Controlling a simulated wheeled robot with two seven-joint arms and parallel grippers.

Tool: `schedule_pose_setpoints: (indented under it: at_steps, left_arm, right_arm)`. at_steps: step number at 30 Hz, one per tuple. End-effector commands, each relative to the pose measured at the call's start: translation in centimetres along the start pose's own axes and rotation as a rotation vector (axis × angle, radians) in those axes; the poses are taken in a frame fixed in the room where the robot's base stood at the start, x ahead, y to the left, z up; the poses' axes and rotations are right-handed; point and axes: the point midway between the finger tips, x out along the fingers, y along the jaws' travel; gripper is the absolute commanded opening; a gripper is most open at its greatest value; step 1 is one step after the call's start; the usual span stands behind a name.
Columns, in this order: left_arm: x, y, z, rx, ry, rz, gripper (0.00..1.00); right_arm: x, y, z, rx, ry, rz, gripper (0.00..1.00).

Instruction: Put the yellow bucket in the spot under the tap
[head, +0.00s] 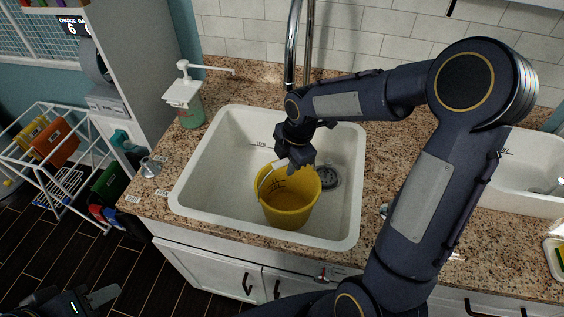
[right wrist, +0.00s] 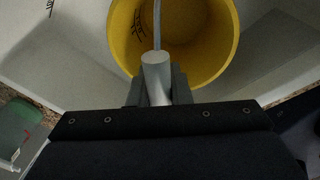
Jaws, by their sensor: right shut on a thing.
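The yellow bucket (head: 290,208) stands upright, or nearly so, inside the white sink basin (head: 228,190), left of and in front of the drain (head: 327,178). The chrome tap (head: 292,45) rises behind the basin; my right arm hides part of it. My right gripper (head: 290,165) is over the bucket's rim and shut on its handle. In the right wrist view the grey handle grip (right wrist: 157,78) sits between the fingers, with the open yellow bucket (right wrist: 190,45) beyond. I cannot tell if the bucket touches the basin floor. My left gripper (head: 92,300) is low at the bottom left, away from the sink.
A soap dispenser (head: 185,100) stands on the granite counter (head: 160,185) left of the sink. A white wire rack (head: 55,150) with coloured items is at the far left. A second basin (head: 520,180) is at the right. The basin's left side is free.

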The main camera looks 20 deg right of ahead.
Motion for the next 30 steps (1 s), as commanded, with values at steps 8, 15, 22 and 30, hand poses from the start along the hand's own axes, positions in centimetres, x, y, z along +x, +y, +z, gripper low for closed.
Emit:
schedule_pose_setpoints:
  at_steps: [8, 15, 22, 30]
  left_arm:
    - [-0.8, 0.3, -0.4, 0.0, 0.0, 0.0, 0.36]
    - [-0.6, 0.3, -0.3, 0.0, 0.0, 0.0, 0.36]
    - [-0.6, 0.3, -0.3, 0.0, 0.0, 0.0, 0.36]
    - [-0.6, 0.3, -0.3, 0.0, 0.0, 0.0, 0.36]
  right_arm:
    - [1.4, 1.1, -1.1, 0.001, 0.0, 0.001, 0.0]
    - [1.5, 1.0, -1.0, 0.0, -0.001, 0.002, 0.0]
    - [1.6, 1.0, -1.0, 0.0, -0.001, 0.001, 0.38]
    - [1.6, 1.0, -1.0, 0.0, -0.001, 0.001, 0.39]
